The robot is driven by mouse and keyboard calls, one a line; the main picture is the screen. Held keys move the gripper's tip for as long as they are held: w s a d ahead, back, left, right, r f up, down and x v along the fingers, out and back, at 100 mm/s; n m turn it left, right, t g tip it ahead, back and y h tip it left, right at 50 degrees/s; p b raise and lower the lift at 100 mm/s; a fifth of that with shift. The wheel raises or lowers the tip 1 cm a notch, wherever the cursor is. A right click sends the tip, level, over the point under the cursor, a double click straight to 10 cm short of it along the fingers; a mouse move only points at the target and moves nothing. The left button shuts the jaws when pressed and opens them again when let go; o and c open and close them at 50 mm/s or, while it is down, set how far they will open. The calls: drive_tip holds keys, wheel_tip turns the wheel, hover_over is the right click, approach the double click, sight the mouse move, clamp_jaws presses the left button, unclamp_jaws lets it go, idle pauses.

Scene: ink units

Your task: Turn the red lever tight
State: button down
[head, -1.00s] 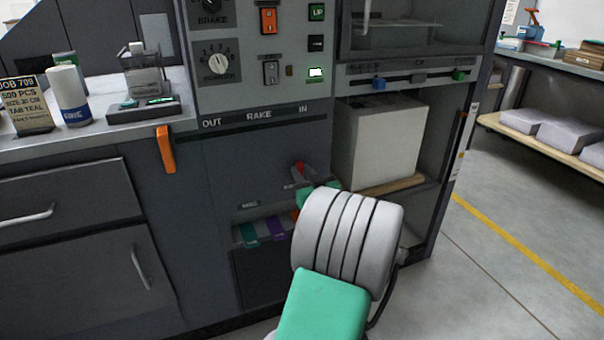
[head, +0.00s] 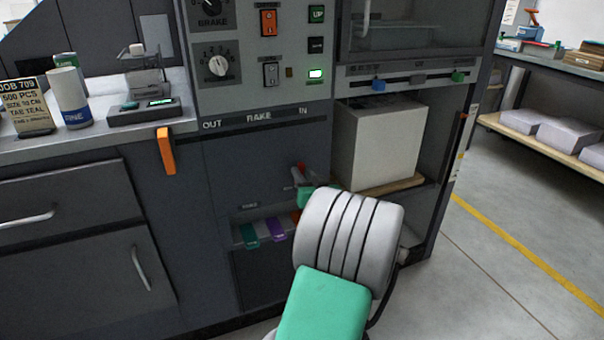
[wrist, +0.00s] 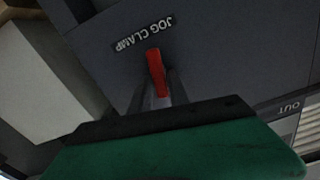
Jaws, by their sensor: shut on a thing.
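The red lever (wrist: 153,62) stands out from the dark machine panel, beside an upside-down "JOG CLAMP" label (wrist: 144,34) in the wrist view. My gripper (wrist: 160,93) is shut on the lever, with grey fingers on both sides of its lower part. In the head view a small red piece of the lever (head: 301,167) shows at my gripper (head: 303,177). My own arm hides much of the area below it.
Teal and purple tabs (head: 274,228) stick out below left of my gripper. A white paper stack (head: 382,143) stands in the open bay close on the right.

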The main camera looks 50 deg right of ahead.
drive_tip(key=m+p, duration=0.1)
drive_tip(key=m, duration=0.3)
drive_tip(key=shift+s+d+p, duration=0.15)
drive_tip(key=shift+d+p, duration=0.05)
drive_tip(key=shift+p, duration=0.15)
drive_tip(key=shift+s+d+f+m+p, duration=0.1)
drive_tip(key=shift+f+m+p, duration=0.1)
drive_tip(key=shift+m+p, duration=1.35)
drive_tip(key=shift+w+d+f+m+p, duration=0.15)
drive_tip(key=shift+m+p, duration=0.55)
drive_tip(key=shift+m, duration=1.7)
drive_tip(key=shift+s+a+f+m+p, duration=0.1)
drive_tip(key=shift+s+f+m+p, duration=0.1)
drive_tip(key=shift+m+p, duration=1.35)
drive_tip(key=shift+m+b, duration=0.4)
drive_tip(key=shift+m, duration=0.2)
drive_tip(key=c, duration=1.4)
unclamp_jaws()
drive_tip(key=shift+o, duration=0.2)
